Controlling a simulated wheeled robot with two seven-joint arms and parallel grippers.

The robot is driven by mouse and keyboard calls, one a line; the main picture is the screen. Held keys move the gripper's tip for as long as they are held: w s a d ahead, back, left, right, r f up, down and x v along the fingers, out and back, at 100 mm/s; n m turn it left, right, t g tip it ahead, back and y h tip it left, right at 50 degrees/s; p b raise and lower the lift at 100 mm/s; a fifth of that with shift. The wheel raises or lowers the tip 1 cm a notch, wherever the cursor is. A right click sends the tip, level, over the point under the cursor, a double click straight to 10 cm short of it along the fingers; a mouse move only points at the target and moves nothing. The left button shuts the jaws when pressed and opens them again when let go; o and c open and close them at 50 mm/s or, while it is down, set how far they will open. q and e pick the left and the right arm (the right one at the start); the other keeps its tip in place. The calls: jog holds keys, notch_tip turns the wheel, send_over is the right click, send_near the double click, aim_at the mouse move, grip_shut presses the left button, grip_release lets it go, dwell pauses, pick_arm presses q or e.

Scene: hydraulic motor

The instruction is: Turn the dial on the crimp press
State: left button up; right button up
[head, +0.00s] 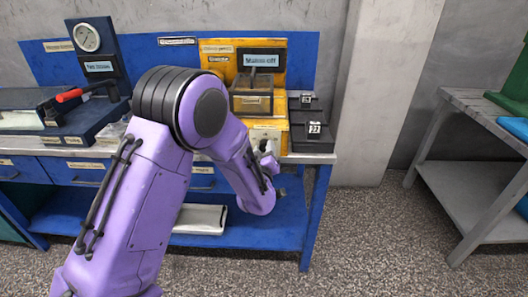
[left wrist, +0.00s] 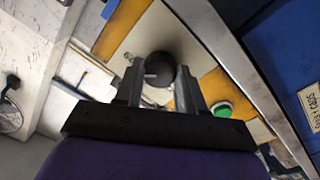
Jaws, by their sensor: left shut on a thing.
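In the head view my left gripper (head: 267,158) is at the lower front of the press, and my purple arm hides part of the bench and the dial. My right gripper is not in view.
A green button (left wrist: 222,109) is on the press front close beside the right finger in the left wrist view. Dark boxes with small labels (head: 314,129) stand right of the press. A gauge (head: 87,38) and a red-handled tool (head: 70,95) are at the left.

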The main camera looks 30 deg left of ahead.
pick_arm(q)
jog(key=n+b, duration=0.1)
jog(key=n, duration=0.3)
jog(key=shift+f+n, duration=0.15)
jog(key=shift+n, duration=0.25)
jog(key=shift+n+y+b, duration=0.3)
jog(key=shift+n+b, duration=0.6)
jog(key=shift+n, duration=1.4)
jog(key=o, duration=1)
jog(key=shift+o, duration=0.2)
jog(key=v, duration=1)
jog(key=shift+s+d+b, duration=0.15)
jog(key=shift+s+b, duration=0.05)
jog(key=shift+b, duration=0.25)
